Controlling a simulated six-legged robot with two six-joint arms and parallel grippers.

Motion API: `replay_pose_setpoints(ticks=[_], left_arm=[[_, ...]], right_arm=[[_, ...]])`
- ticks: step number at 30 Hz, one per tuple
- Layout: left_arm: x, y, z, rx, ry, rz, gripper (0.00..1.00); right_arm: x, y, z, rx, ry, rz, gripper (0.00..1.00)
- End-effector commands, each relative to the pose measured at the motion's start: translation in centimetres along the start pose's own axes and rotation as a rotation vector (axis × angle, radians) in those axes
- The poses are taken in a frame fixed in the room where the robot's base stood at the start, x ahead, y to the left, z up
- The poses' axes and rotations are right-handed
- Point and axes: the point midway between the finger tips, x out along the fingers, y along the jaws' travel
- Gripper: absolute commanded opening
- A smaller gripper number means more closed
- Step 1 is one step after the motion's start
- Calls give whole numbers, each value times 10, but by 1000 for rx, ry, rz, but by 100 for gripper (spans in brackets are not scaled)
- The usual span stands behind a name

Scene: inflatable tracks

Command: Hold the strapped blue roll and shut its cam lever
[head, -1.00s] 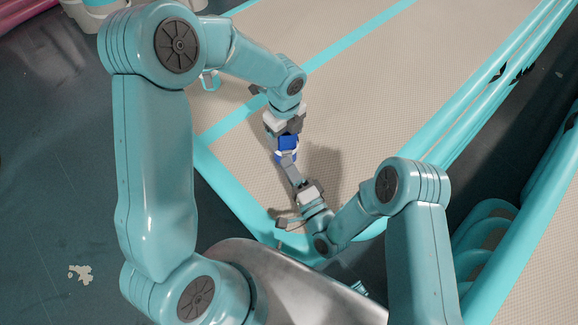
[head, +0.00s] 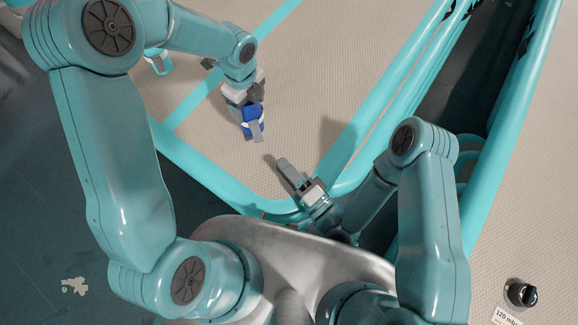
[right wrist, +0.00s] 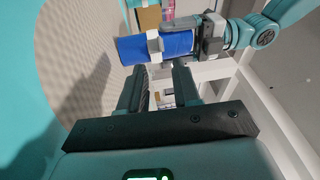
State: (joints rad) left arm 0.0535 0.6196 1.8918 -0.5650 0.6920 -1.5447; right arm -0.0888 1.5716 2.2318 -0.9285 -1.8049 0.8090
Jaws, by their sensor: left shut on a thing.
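The blue roll (head: 253,112) is held above the beige mat by my left gripper (head: 249,103), which is shut on it. In the right wrist view the roll (right wrist: 178,44) lies nearly level, with a white strap piece (right wrist: 154,46) around its middle. My left gripper (right wrist: 210,46) grips its right end there. A grey tab (head: 256,132) shows at the roll's lower end; I cannot tell whether it is the cam lever or how it is set. My right gripper (head: 284,170) is open and empty, below and right of the roll. Its fingers (right wrist: 160,78) stand apart, clear of the roll.
The beige inflatable track (head: 300,90) has turquoise tubes (head: 390,90) along its edge. A turquoise handle (head: 160,65) lies at the upper left. A dark round fitting (head: 520,293) and a printed card (head: 506,316) are at the lower right. Bare mat surrounds the roll.

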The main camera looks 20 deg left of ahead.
Motion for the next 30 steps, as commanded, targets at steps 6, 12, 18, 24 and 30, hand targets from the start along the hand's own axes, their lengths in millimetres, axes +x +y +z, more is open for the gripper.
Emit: replay_pose_setpoints(ticks=[6,12,18,24,30], left_arm=[[1,0,-1,-1,2,1,31],[1,0,-1,0,2,1,31],[1,0,-1,0,2,1,31],[1,0,-1,0,2,1,31],[1,0,-1,0,2,1,31]], right_arm=[[-12,0,0,0,0,-2,32],[-12,0,0,-1,-1,-2,32],[0,-5,-9,16,-89,-42,32],[13,-5,-31,14,-316,-34,32],[23,0,-35,-1,-398,3,32]])
